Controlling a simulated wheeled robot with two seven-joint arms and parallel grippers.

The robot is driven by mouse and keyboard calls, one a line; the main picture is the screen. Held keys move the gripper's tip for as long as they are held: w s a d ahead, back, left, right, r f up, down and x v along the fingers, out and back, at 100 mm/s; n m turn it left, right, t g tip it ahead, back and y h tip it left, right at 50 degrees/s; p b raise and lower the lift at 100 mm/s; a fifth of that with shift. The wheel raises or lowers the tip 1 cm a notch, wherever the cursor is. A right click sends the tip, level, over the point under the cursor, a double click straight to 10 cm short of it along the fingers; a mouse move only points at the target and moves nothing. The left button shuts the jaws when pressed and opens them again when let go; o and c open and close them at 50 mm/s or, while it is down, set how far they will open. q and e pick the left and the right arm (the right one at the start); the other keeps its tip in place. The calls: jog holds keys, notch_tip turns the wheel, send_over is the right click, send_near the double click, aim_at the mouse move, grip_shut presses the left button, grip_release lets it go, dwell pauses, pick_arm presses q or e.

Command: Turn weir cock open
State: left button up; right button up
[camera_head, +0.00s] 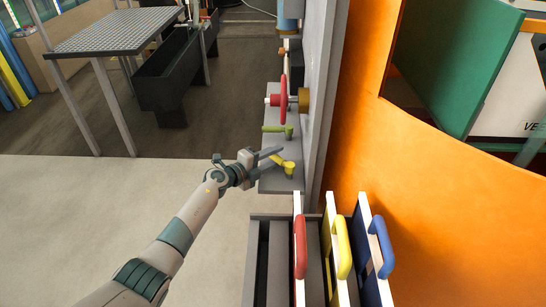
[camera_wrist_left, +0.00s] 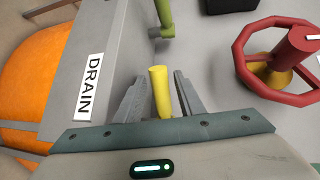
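A yellow lever handle (camera_head: 282,161) sits on the grey panel at the front end. My left gripper (camera_head: 270,161) reaches it from the left. In the left wrist view the yellow lever (camera_wrist_left: 160,92) stands between the two fingers of my left gripper (camera_wrist_left: 160,96), which is open, with a gap on either side. A green lever (camera_head: 277,129) sits farther back on the same panel; it also shows in the wrist view (camera_wrist_left: 164,22). A DRAIN label (camera_wrist_left: 89,86) is on the panel beside the yellow lever. No weir label is readable. My right gripper is not in view.
A red handwheel (camera_head: 283,96) stands behind the green lever. Panels with red (camera_head: 300,246), yellow (camera_head: 342,247) and blue (camera_head: 382,247) handles stand in a rack in front. An orange wall (camera_head: 440,210) is at right. Open floor (camera_head: 90,215) lies left.

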pick_arm(q)
jog(key=shift+a, duration=0.1)
dwell(0.3)
jog(key=shift+s+a+r, duration=0.15)
jog(key=shift+s+a, duration=0.2)
jog(key=shift+a, duration=0.05)
jog(key=p+v, duration=0.2)
jog(key=v, duration=1.4)
jog(key=shift+s+r, duration=0.1)
